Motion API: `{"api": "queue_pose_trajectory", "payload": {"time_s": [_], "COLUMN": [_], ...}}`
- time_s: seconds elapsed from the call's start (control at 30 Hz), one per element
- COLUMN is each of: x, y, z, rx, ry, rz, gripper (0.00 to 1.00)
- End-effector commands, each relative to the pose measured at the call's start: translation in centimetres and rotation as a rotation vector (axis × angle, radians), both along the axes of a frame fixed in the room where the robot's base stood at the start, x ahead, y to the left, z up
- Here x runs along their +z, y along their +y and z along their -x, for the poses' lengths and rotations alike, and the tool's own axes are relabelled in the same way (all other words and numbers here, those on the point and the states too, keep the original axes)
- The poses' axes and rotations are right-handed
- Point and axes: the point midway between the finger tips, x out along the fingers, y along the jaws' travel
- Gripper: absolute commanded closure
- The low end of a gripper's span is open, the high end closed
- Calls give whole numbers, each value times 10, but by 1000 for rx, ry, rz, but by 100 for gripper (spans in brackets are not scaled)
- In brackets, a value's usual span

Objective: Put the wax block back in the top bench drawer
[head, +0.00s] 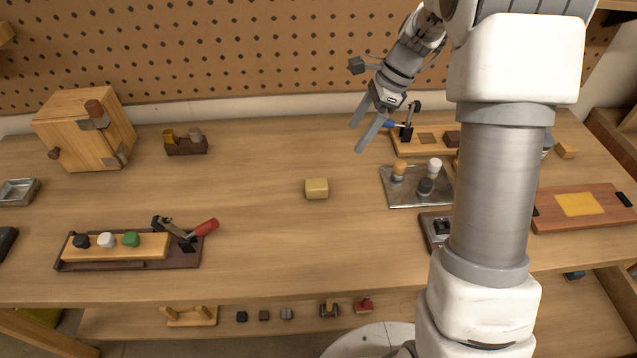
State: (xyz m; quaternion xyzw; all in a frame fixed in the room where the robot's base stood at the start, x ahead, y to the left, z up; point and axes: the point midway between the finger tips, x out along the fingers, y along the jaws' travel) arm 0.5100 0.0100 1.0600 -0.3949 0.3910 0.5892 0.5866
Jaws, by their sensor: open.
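A small pale yellow block (316,188), which looks like the wax block, lies alone on the middle of the wooden bench top (270,230). My gripper (356,138) is open and empty, with its two fingers apart and pointing down to the left. It is above the back of the bench, behind and to the right of the block, and not touching it. I cannot make out a bench drawer in this view.
A wooden box (85,130) stands at the back left. A board with colored pieces and a red-handled clamp (130,248) lies front left. A metal plate with several knobs (404,199) is right of the block. The bench around the block is clear.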

Motion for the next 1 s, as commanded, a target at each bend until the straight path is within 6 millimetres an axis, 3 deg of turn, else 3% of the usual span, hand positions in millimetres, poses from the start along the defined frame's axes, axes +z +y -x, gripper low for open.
{"api": "queue_pose_trajectory", "payload": {"time_s": [0.17,0.5,0.87,1.0], "x": [-24,-91,-120,-140], "y": [9,37,50,59], "z": [1,2,3,9], "rx": [-4,-3,-2,-2], "ry": [9,8,5,6], "rz": [-2,-2,-1,-1], "gripper": [15,15,15,15]}}
